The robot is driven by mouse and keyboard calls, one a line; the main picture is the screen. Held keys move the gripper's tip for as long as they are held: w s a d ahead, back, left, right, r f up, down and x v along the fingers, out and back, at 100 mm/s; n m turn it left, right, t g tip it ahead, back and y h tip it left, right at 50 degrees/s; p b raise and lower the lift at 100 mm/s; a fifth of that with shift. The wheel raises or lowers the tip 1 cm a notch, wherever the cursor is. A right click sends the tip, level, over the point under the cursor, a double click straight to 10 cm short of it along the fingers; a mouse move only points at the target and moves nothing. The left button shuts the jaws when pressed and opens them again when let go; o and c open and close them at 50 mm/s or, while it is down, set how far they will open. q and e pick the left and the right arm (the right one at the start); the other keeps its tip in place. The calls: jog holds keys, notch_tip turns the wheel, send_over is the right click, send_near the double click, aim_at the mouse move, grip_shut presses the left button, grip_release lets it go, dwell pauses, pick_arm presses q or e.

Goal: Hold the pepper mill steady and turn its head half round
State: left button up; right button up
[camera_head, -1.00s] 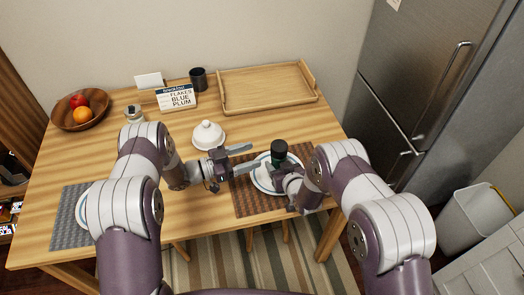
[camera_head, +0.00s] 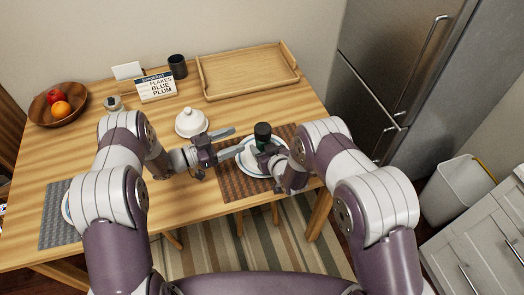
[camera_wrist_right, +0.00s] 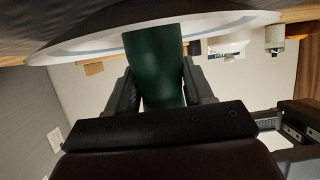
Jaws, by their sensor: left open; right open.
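The pepper mill (camera_head: 263,131), with a dark green body and a black head, stands upright on a white, blue-rimmed plate (camera_head: 248,165). My right gripper (camera_head: 264,154) is open, low beside the mill. In the right wrist view the green mill body (camera_wrist_right: 155,62) lies between the two spread fingers of the right gripper (camera_wrist_right: 158,85); whether they touch it I cannot tell. My left gripper (camera_head: 239,139) is open and empty, its fingers pointing right toward the mill, a short gap left of it.
The plate lies on a brown placemat (camera_head: 232,186). A white domed lid (camera_head: 191,123) stands behind my left gripper. A wooden tray (camera_head: 248,72), black cup (camera_head: 178,66), word sign (camera_head: 157,87) and fruit bowl (camera_head: 58,104) stand further back. The table's middle left is clear.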

jog(key=o, duration=1.2)
jog(key=shift+o, duration=0.2)
jog(key=shift+s, duration=0.1)
jog(key=v, duration=1.2)
